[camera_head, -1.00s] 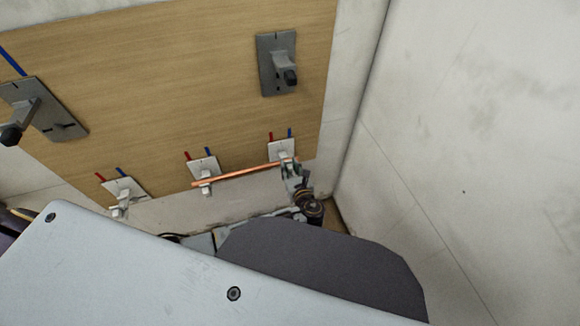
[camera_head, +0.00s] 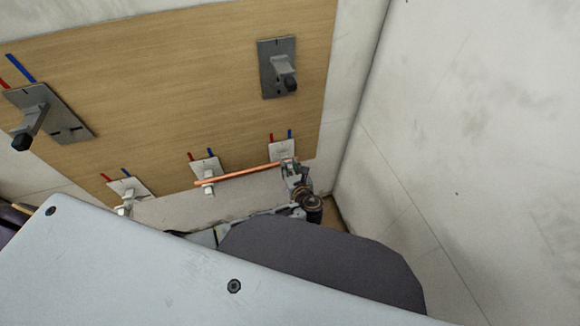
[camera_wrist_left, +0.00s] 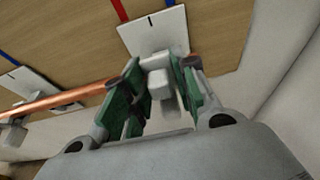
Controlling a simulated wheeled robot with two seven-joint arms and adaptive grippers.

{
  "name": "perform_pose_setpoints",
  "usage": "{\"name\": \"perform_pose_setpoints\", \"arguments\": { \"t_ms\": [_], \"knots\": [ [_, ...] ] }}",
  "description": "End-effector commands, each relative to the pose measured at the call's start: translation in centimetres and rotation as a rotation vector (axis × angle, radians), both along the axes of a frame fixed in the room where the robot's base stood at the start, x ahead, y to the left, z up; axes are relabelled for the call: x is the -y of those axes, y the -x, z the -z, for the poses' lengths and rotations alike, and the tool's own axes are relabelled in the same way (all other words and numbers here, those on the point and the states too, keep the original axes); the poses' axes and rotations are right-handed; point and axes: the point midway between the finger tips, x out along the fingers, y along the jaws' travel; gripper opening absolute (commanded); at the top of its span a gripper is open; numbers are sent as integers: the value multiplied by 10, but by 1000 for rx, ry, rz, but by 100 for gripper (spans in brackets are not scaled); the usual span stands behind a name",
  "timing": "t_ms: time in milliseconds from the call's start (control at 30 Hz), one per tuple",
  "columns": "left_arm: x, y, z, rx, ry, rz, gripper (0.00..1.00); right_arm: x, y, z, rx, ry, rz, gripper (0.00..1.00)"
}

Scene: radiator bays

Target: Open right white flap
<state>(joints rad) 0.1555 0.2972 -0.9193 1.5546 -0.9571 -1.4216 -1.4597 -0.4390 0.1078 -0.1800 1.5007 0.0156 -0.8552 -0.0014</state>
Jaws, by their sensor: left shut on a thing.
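The right white flap (camera_head: 281,150) is a small white plate with a protruding white block, low on the wooden board, below a red and a blue mark. In the left wrist view its plate (camera_wrist_left: 153,31) is at the top and its block (camera_wrist_left: 160,84) sits between my fingers. My left gripper (camera_head: 290,169) is at this block, and its green-padded fingers (camera_wrist_left: 160,72) are shut on it from both sides. The exact contact and the flap's opening angle cannot be told. My right gripper is not in view.
A copper pipe (camera_head: 236,175) runs from the middle white fixture (camera_head: 206,167) to the right one, beside my gripper. Another white fixture (camera_head: 131,188) is at the left. Grey brackets (camera_head: 277,66) (camera_head: 45,113) stick out higher up. A bare wall (camera_head: 470,130) is close on the right.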

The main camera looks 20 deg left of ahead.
Motion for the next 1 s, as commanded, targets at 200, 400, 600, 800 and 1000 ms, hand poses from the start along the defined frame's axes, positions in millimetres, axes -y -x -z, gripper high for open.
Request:
{"name": "perform_pose_setpoints", "arguments": {
  "t_ms": [200,400,600,800,1000],
  "knots": [
    [-3,-2,-3,2,0,-6,4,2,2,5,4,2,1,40],
    [-3,-2,-3,3,0,-5,4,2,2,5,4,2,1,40],
    [-2,-2,-2,1,1,-3,41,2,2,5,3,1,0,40],
    [-1,-1,-1,-1,1,-2,41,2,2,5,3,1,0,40],
    [-1,0,-3,-2,3,-2,41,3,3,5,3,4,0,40]
  ]
}}
